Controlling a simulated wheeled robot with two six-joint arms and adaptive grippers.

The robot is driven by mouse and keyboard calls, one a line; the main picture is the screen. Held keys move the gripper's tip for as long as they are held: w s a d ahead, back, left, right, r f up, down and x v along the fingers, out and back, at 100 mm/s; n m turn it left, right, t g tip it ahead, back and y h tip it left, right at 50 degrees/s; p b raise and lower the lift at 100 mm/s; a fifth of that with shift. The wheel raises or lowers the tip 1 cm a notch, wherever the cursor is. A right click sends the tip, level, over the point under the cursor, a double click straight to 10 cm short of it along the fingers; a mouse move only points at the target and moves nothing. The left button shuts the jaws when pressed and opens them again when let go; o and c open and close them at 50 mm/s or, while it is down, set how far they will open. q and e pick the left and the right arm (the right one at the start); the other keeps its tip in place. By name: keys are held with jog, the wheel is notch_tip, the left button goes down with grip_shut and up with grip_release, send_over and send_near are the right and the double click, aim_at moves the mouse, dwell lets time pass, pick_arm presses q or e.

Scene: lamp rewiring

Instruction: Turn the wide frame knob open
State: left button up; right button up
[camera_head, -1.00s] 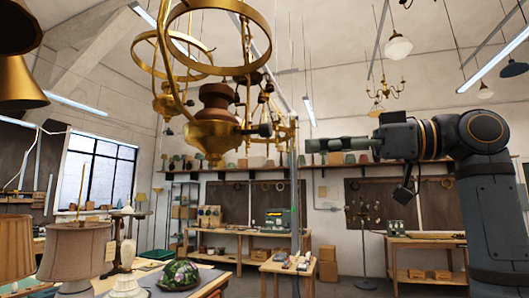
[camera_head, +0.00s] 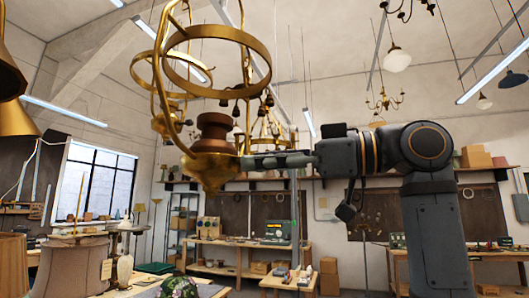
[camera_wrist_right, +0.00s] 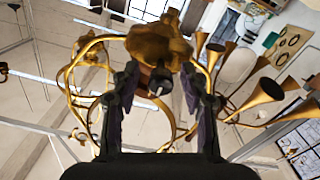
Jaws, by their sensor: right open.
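The wide brass lamp frame (camera_head: 216,60) hangs at centre left, with large rings, curved arms and a brass body (camera_head: 209,170) under a brown collar. In the right wrist view its brass body (camera_wrist_right: 158,45) is at the top centre. A small dark knob (camera_wrist_right: 160,84) with a pale end sticks out from it, between my right gripper's (camera_wrist_right: 161,82) two open fingers. I cannot tell whether they touch it. In the head view my right gripper (camera_head: 250,162) reaches left to the body, and its fingers hide the knob. My left gripper is not in view.
Another brass frame (camera_head: 270,130) hangs behind. Fabric lampshades (camera_head: 72,262) stand at the lower left, and brass cones (camera_wrist_right: 268,92) show at the right of the wrist view. Workbenches (camera_head: 240,252) line the back wall. The air right of the frame holds my arm.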

jog(key=shift+c, duration=0.3)
grip_shut()
jog(key=m, duration=0.4)
jog(key=shift+m+b, duration=0.3)
jog(key=m, duration=0.4)
jog(key=shift+w+m+b, duration=0.1)
jog(key=shift+m+b, duration=0.2)
jog(key=shift+b, duration=0.05)
jog(key=m, duration=0.4)
jog(key=shift+f+b, duration=0.1)
jog(key=shift+b, duration=0.25)
jog(key=shift+d+m+b, duration=0.1)
jog(key=shift+m+b, duration=0.3)
jog(key=shift+m, duration=2)
